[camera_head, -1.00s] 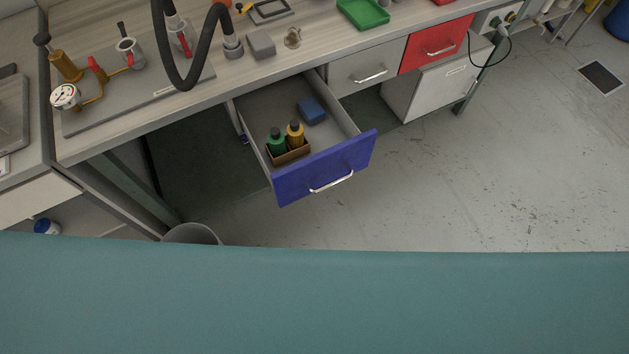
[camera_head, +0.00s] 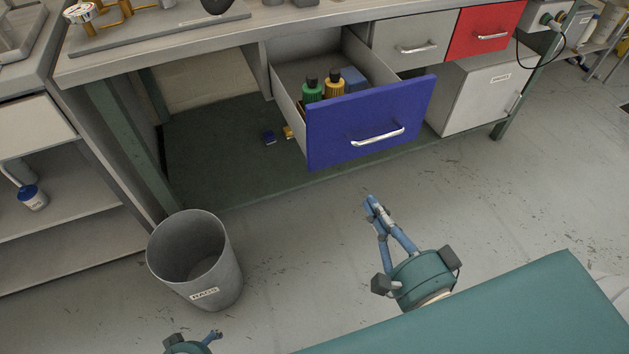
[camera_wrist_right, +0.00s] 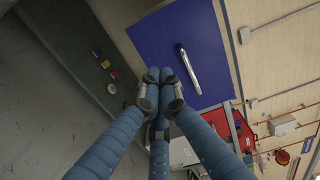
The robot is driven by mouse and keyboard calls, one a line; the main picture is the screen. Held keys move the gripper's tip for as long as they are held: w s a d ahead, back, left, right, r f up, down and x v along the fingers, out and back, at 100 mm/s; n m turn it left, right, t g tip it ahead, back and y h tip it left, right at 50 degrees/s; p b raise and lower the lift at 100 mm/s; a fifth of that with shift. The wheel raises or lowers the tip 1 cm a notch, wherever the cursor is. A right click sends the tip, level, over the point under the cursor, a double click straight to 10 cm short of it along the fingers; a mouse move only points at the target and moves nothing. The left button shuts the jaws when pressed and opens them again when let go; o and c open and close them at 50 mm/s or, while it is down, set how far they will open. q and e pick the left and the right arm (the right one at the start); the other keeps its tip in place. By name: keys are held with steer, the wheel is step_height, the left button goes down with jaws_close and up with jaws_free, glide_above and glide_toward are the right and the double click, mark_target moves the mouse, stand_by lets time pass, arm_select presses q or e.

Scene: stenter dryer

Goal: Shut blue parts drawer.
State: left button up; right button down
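The blue parts drawer (camera_head: 345,128) is pulled well out from under the bench, its silver handle (camera_head: 378,137) on the front. Inside are a green bottle (camera_head: 312,92), a yellow bottle (camera_head: 335,86) and a blue box (camera_head: 355,77). My right gripper (camera_head: 371,203) is in front of and below the drawer front, apart from it, with its fingers together and empty. The right wrist view shows its fingertips (camera_wrist_right: 160,88) beside the blue front (camera_wrist_right: 165,40) and handle (camera_wrist_right: 190,70). My left gripper (camera_head: 212,338) shows only partly at the bottom edge; its finger opening is unclear.
A grey bin (camera_head: 195,262) stands on the floor at left. A grey drawer (camera_head: 400,45) and a red drawer (camera_head: 485,30) to the right are shut. A white cabinet (camera_head: 483,95) stands below them. The floor right of my right gripper is clear.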

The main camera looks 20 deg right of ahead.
steer(key=r, duration=0.1)
glide_toward(337, 145)
steer(key=w, duration=0.6)
steer(key=shift+a+f, duration=0.1)
steer(key=shift+a, duration=0.2)
steer(key=shift+w, duration=0.35)
arm_select(q)
step_height(337, 145, up, 3)
steer(key=shift+w+f, duration=0.1)
steer(key=shift+f, duration=0.1)
arm_select(e)
steer(key=shift+w, duration=0.15)
arm_select(q)
steer(key=shift+a, duration=0.1)
